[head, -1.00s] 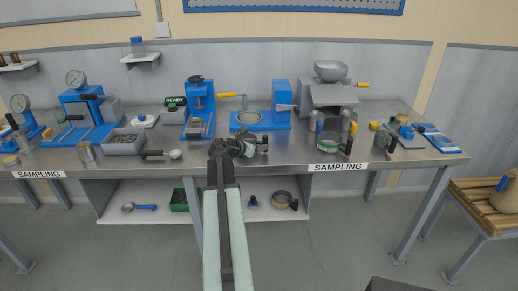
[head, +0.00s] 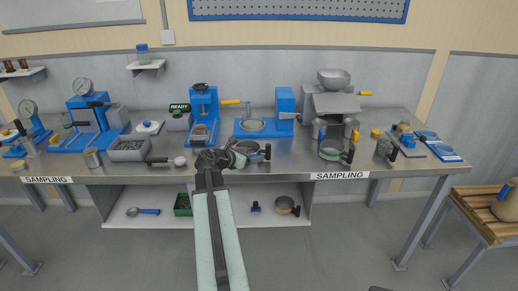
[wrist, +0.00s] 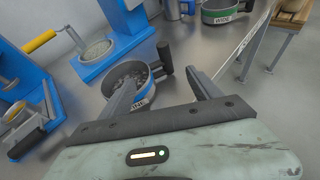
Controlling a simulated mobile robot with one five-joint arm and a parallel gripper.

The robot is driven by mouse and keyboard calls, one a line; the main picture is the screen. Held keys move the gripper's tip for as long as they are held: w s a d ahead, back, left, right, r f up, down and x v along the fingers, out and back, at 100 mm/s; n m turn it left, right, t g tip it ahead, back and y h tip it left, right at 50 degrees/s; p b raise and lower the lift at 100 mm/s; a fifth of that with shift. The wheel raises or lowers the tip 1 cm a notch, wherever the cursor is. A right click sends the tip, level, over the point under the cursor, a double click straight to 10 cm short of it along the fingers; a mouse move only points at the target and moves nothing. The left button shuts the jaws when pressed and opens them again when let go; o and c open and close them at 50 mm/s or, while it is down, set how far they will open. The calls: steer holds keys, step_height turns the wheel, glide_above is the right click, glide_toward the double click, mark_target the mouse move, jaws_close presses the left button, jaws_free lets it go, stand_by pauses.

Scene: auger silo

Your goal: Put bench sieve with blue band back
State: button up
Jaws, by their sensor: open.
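The bench sieve with blue band (wrist: 143,97) stands upright on the bench in the wrist view, with dark grains inside, a white label and a black handle pointing up and right. In the head view it (head: 248,148) stands beside the end of my arm. My gripper (wrist: 160,80) is open and empty. Its left finger crosses in front of the sieve's rim; I cannot tell whether they touch. The right finger is to the right of the sieve and its handle. In the head view my gripper (head: 236,157) partly hides the sieve's left side.
A green-banded sieve (head: 331,153) stands below the grey hopper machine (head: 333,103). A blue press stand (head: 284,106) is behind the blue-banded sieve. A scoop (head: 178,161) lies to the left. Another sieve (head: 284,205) is on the lower shelf (head: 230,213).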

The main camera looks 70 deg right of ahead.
steer(key=v, duration=0.4)
steer(key=shift+p, duration=0.4)
steer(key=w+a+f+m+t+y, duration=0.25)
steer(key=w+a+f+m, duration=0.2)
steer(key=w+a, duration=0.75)
steer(key=w+a+f+m+t+y, duration=0.25)
steer(key=w+a+f, duration=0.25)
steer(key=w+a, duration=0.7)
steer(key=w+a+f+m+y, duration=0.2)
steer(key=a, duration=0.8)
steer(key=w+a+f+m+y, duration=0.1)
steer(key=a+f+y, duration=0.1)
steer(key=a, duration=0.8)
steer(key=a+r+m+y+p, duration=0.2)
steer(key=a+m+y+p, duration=0.1)
steer(key=a, duration=1.9)
steer(key=shift+s+m+g+y, duration=0.4)
steer(key=shift+s+m, duration=0.1)
steer(key=shift+a, duration=0.15)
